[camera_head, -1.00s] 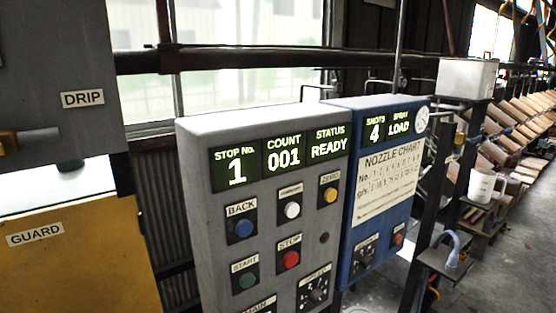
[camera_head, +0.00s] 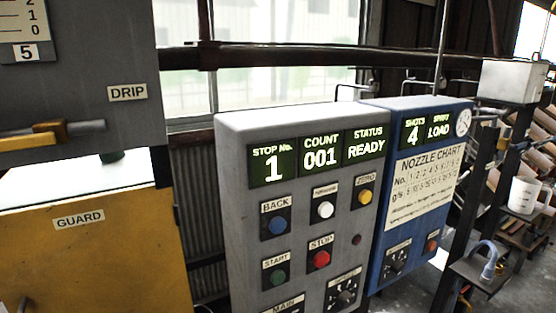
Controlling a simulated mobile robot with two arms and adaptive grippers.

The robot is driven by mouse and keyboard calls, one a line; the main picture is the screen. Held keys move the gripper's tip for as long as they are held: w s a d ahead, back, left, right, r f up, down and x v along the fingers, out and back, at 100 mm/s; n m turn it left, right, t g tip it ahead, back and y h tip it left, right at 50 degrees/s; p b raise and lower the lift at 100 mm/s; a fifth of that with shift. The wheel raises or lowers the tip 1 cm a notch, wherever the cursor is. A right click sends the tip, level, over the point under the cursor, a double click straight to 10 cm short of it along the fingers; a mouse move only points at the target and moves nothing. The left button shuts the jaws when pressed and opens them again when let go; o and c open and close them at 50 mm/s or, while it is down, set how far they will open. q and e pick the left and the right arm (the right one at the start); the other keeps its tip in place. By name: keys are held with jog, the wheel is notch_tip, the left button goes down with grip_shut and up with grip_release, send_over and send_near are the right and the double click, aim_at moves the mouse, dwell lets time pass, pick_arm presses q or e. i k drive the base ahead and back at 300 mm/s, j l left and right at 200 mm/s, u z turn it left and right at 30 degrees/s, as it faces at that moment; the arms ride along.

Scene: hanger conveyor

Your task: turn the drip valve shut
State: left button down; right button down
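The drip valve (camera_head: 50,130) is a yellow-orange lever on a brass-coloured body, on the lower part of the grey panel at the left. The lever lies roughly level, reaching left out of the picture. A white label reading DRIP (camera_head: 127,92) sits above and to the right of it. Neither of my grippers is in view.
A yellow box labelled GUARD (camera_head: 78,219) stands below the valve, under a pale surface. A grey control box (camera_head: 225,200) shows stop 1, count 001, READY. A blue box (camera_head: 380,235) shows 4 and LOAD. A white jug (camera_head: 523,194) stands at the right.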

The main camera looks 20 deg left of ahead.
aim_at(10, 144)
jog(key=u, duration=1.75)
